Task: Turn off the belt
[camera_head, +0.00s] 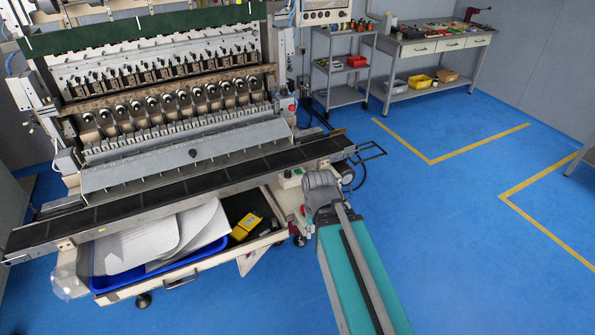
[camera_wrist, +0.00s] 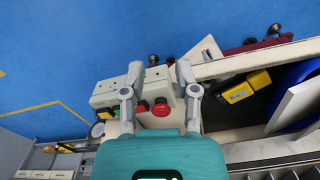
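The belt (camera_head: 185,187) is a long dark conveyor running along the front of the coil winder (camera_head: 170,95). A pale control box (camera_wrist: 155,90) lies below my gripper in the wrist view; it also shows near the belt's right end in the head view (camera_head: 291,179). The red button lies between the fingers. Whether a finger touches the box I cannot tell.
A drawer below the belt holds a blue tray (camera_head: 110,282) with white sheets and a yellow box (camera_head: 243,226). A grey trolley (camera_head: 345,97) and a workbench (camera_head: 432,47) stand at the back. The blue floor (camera_head: 470,230) to the right is clear.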

